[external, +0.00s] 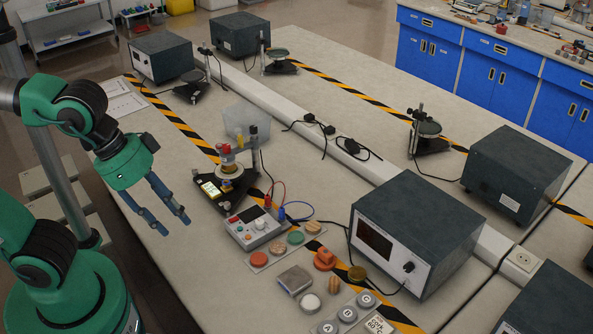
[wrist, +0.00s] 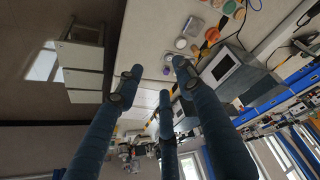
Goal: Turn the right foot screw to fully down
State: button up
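The apparatus with the foot screws stands on the near bench in the external view. It has a black base (external: 236,190), a lit yellow-green panel (external: 210,188), a round stage with coloured parts (external: 229,168) and an upright post. The foot screws are too small to tell apart, so I cannot read the right one's height. My gripper (external: 175,224) is left of the base, above the bench edge, apart from it. Its blue fingers are spread and empty. They also show spread in the wrist view (wrist: 155,82), with no apparatus between them.
In front of the apparatus are a meter box (external: 254,228) with red and blue leads, and several coloured discs (external: 296,237). A large grey instrument (external: 415,235) stands to the right. A clear bin (external: 246,122) is behind. Bare bench (external: 185,265) lies near my gripper.

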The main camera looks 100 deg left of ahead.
jog(key=w+a+f+n+g+p, duration=0.1)
jog(key=w+a+f+n, duration=0.15)
jog(key=a, duration=0.35)
jog(key=w+a+f+n+g, duration=0.1)
jog(key=w+a+n, duration=0.25)
jog(key=a, duration=0.25)
jog(key=n+g+p, duration=0.3)
jog(key=n, duration=1.2)
send_over(227, 203)
notch_tip(227, 203, down, 18)
jog(key=r, duration=0.1)
jog(key=shift+f+h, duration=0.25)
jog(key=shift+h, duration=0.05)
jog(key=shift+f, duration=0.15)
notch_tip(227, 203, down, 14)
jog(key=b, duration=0.3)
jog(key=shift+r, duration=0.25)
grip_shut()
